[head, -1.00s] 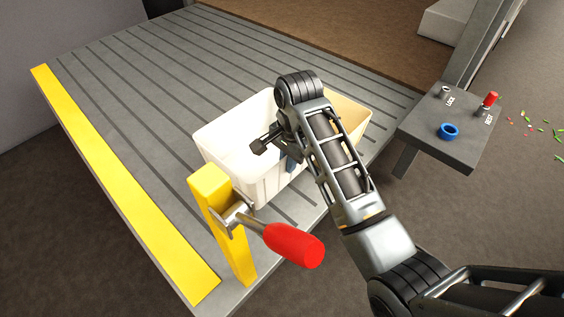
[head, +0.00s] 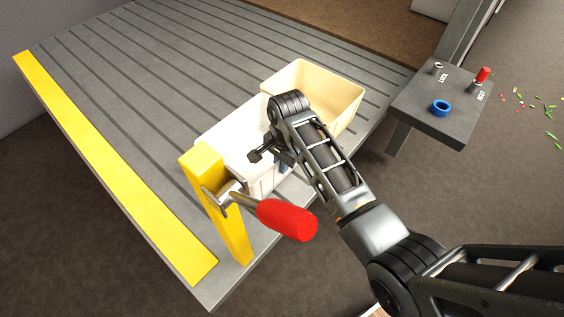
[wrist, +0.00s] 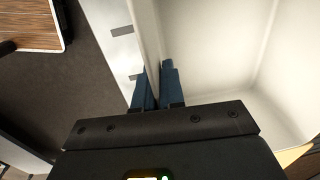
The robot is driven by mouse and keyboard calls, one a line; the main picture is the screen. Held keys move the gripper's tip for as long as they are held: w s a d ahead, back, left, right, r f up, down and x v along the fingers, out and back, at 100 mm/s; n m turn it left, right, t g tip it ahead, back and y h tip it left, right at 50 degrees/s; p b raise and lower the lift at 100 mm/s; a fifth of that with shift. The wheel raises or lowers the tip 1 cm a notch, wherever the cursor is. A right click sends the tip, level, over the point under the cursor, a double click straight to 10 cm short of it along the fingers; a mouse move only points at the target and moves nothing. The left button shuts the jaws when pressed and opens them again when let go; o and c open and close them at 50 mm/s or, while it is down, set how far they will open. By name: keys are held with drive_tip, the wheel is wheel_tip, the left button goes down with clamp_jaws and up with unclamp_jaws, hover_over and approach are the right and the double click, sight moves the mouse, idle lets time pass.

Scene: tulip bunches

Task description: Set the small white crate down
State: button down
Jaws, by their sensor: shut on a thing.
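The small white crate (head: 232,126) is at the near edge of the grey ribbed deck (head: 190,70), between the yellow post and a cream crate. My arm and the post hide part of it. In the wrist view its wall (wrist: 148,35) runs between the two blue fingers of my gripper (wrist: 158,85), which are shut on it. In the head view my gripper (head: 284,166) is at the crate's near side, mostly hidden by my wrist. The visible inside of the crate (wrist: 210,50) is empty. I cannot tell whether its bottom touches the deck.
The cream crate (head: 335,88) stands close behind and right of the white one. The yellow post (head: 215,200) with a red-handled lever (head: 288,220) stands at the near corner. A control panel (head: 428,108) is at the right. The deck's far left is clear.

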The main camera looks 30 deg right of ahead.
drive_tip(key=c, duration=1.7)
unclamp_jaws()
drive_tip(key=shift+f, duration=0.15)
drive_tip(key=o, duration=0.5)
drive_tip(key=shift+c, duration=0.2)
wheel_tip(320, 180, up, 12)
drive_tip(key=shift+s+d, duration=0.15)
drive_tip(key=shift+s, duration=0.3)
